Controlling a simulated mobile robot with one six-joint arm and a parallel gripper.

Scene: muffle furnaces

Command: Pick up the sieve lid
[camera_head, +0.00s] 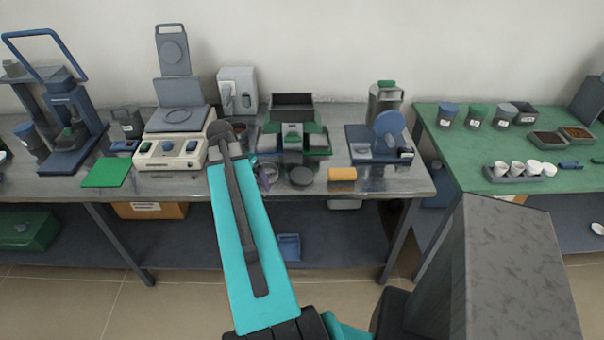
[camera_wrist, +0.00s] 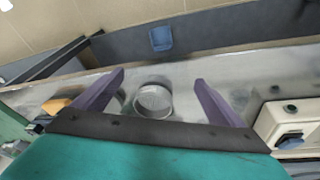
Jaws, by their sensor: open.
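My gripper (camera_wrist: 160,78) is open, with its two purple fingers spread apart in the wrist view. A round, shallow grey piece with a raised rim (camera_wrist: 153,101) shows between the fingers, on the metal bench; neither finger visibly touches it. In the head view my gripper (camera_head: 264,181) is mostly hidden by my arm. A dark grey round disc (camera_head: 301,176) lies flat on the bench to its right, near the front edge. I cannot tell for sure which of these round pieces is the sieve lid.
An orange-yellow block (camera_head: 342,174) lies right of the dark disc. A beige instrument with knobs (camera_head: 172,153) stands to the left. A green and dark grey apparatus (camera_head: 293,138) stands behind. The metal bench (camera_head: 385,184) has clear room along its front right edge.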

